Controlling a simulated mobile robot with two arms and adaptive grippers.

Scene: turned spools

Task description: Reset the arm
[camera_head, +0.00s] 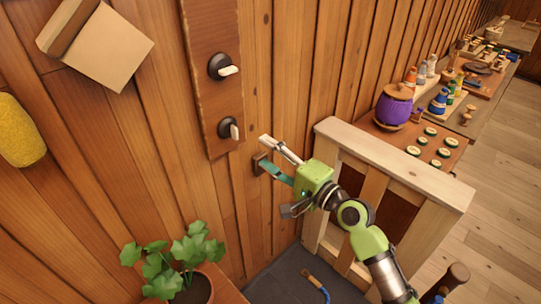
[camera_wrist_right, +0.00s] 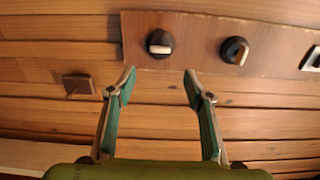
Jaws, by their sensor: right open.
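My right arm reaches in from the lower right in the head view, and its green gripper (camera_head: 264,152) is open and empty near the wood wall. It is just below and right of a brown board (camera_head: 205,40) with a lower dark knob (camera_head: 228,129) and an upper dark knob (camera_head: 222,67), each with a pale lever. In the right wrist view the open fingers (camera_wrist_right: 159,76) stand apart with nothing between them. The lower knob (camera_wrist_right: 160,43) shows beyond the fingertips, with the upper knob (camera_wrist_right: 235,50) to its right. My left gripper is not in view.
A pale wooden rail (camera_head: 390,165) stands right beside my right arm. A potted plant (camera_head: 180,265) is below left. A small square wooden piece (camera_wrist_right: 77,85) is on the wall left of the fingers. A purple pot (camera_head: 393,106) and several jars stand behind the rail.

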